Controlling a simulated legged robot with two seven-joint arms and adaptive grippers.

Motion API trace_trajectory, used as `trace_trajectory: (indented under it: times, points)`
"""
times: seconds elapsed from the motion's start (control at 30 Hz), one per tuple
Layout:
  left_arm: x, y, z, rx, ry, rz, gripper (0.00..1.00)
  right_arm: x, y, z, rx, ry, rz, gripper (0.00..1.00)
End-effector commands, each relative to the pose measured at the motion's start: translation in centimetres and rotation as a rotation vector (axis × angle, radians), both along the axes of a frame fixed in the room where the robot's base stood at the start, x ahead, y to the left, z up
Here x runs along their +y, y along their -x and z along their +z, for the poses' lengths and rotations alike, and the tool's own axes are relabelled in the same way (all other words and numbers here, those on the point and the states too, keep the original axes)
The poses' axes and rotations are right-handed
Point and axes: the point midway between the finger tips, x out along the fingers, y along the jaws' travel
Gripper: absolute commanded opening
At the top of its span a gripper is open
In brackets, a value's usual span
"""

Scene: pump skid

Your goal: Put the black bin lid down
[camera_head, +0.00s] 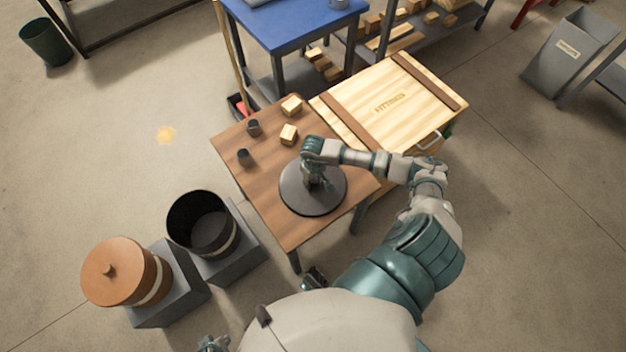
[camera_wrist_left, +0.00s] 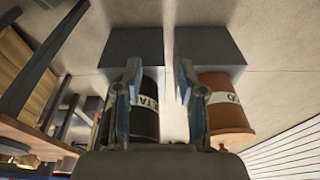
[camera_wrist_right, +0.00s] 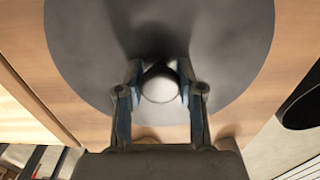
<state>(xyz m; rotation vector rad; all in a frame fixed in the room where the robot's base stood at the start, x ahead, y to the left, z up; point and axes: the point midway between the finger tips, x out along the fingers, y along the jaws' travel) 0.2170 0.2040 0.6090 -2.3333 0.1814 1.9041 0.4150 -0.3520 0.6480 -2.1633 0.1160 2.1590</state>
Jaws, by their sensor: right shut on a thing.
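The black bin lid (camera_head: 308,206) is a round dark grey disc over the front part of the wooden table. It looks level and lies on or just above the top; I cannot tell if it touches. My right gripper (camera_head: 317,184) points down at its middle. In the right wrist view its fingers are shut on the lid's round knob (camera_wrist_right: 160,88). The black bin (camera_head: 202,228) stands open, without a lid, on a grey block left of the table. My left gripper (camera_wrist_left: 158,78) is open and empty in the left wrist view, with the bins beyond its fingers.
An orange lidded bin (camera_head: 122,272) stands left of the black bin.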

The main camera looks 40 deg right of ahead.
Motion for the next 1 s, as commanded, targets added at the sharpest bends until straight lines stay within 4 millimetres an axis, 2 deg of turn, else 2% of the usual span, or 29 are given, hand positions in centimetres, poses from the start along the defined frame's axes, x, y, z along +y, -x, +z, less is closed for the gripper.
trace_trajectory:
  times: [0.03, 0.1, 0.13, 0.4, 0.5, 0.6, 0.7, 0.9, 1.0]
  points:
    - [0.0, 0.0, -0.1, 0.002, 0.0, 0.0, 0.4, 0.1, 0.1, -0.1, 0.003, 0.001, 0.002, 0.42]
    - [0.0, 0.1, -0.1, 0.003, -0.001, 0.0, 0.4, 0.2, 0.1, 0.0, 0.003, 0.002, 0.002, 0.6]
    - [0.0, 0.1, -0.1, 0.004, 0.0, 0.001, 0.4, 0.2, 0.1, 0.0, 0.003, 0.002, 0.002, 0.62]
    - [0.2, 0.1, -0.2, 0.003, -0.003, 0.002, 0.4, 0.0, 0.1, 0.0, 0.003, -0.002, 0.002, 0.62]
    - [0.2, 0.0, -0.1, -0.001, -0.003, 0.001, 0.4, -0.1, 0.0, 0.5, 0.001, -0.001, 0.002, 0.62]
    - [0.2, -0.1, -0.1, -0.004, -0.002, 0.0, 0.4, -0.1, 0.0, 2.1, -0.001, 0.0, 0.004, 0.62]
    - [0.1, -0.2, -1.5, 0.004, -0.004, -0.005, 0.4, -0.1, -0.1, 4.3, -0.003, 0.0, 0.004, 0.62]
    - [0.2, -0.2, -2.8, 0.007, -0.002, -0.005, 0.4, 0.0, 0.0, 8.8, -0.002, 0.0, 0.003, 0.62]
    - [0.2, -0.1, -3.2, 0.009, -0.002, -0.005, 0.4, 0.1, 0.0, 10.4, 0.0, 0.001, 0.004, 0.62]
